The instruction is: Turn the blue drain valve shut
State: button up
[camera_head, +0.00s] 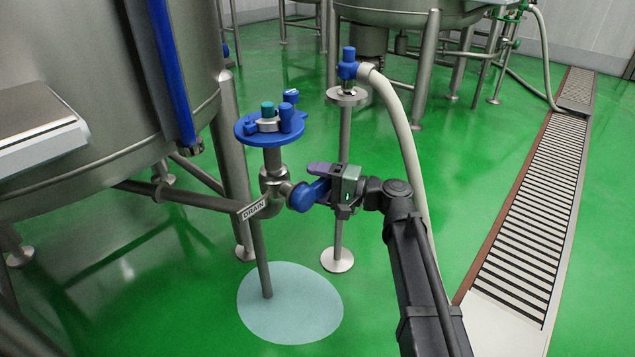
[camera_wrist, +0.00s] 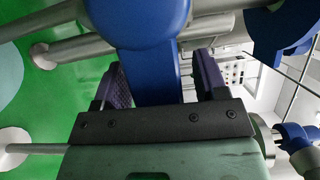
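The blue drain valve handle (camera_head: 302,197) sits on the steel valve body (camera_head: 272,184) beside the DRAIN label (camera_head: 254,208). Its rounded hub faces the pipe and its lever points right, into my gripper (camera_head: 322,184). In the wrist view the blue lever (camera_wrist: 152,88) lies between the purple fingers of my gripper (camera_wrist: 162,80). The left finger is close to or against the lever. A gap shows between the lever and the right finger, so the gripper is open around it. In the head view the finger nearer the camera is hard to make out.
A blue round plate (camera_head: 252,137) with blue and teal-capped fittings is just above the valve. A steel stand (camera_head: 343,170) with a blue hose fitting (camera_head: 348,64) and pale hose (camera_head: 398,115) rises behind my gripper. A tank (camera_head: 80,100) fills the left.

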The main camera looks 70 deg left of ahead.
jog(key=v, duration=1)
jog(key=shift+w+d, duration=0.2)
jog(key=shift+w, duration=0.1)
